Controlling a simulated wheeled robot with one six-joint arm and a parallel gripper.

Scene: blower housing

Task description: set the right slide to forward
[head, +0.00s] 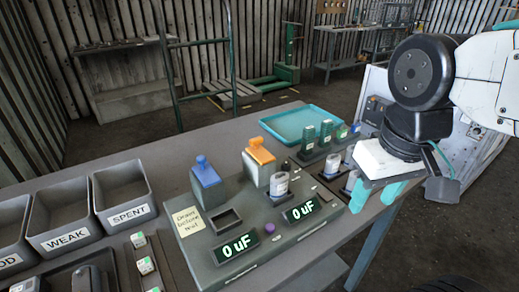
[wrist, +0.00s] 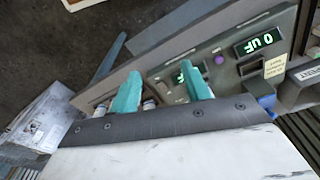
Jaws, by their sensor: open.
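A grey tester console (head: 290,240) stands on the bench with two displays, both reading 0 uF. A blue-topped block (head: 206,180) stands at its back left and an orange-topped block (head: 260,160) to the right of it. Which part is the right slide, and its setting, I cannot tell for sure. A capacitor-like cylinder (head: 278,186) stands in front of the orange block.
Labelled grey bins (head: 126,190) stand at the left. A turquoise tray (head: 300,122) lies at the back of the bench, and a rack of green parts (head: 318,145) stands nearer. A handwritten note (head: 188,221) is on the console.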

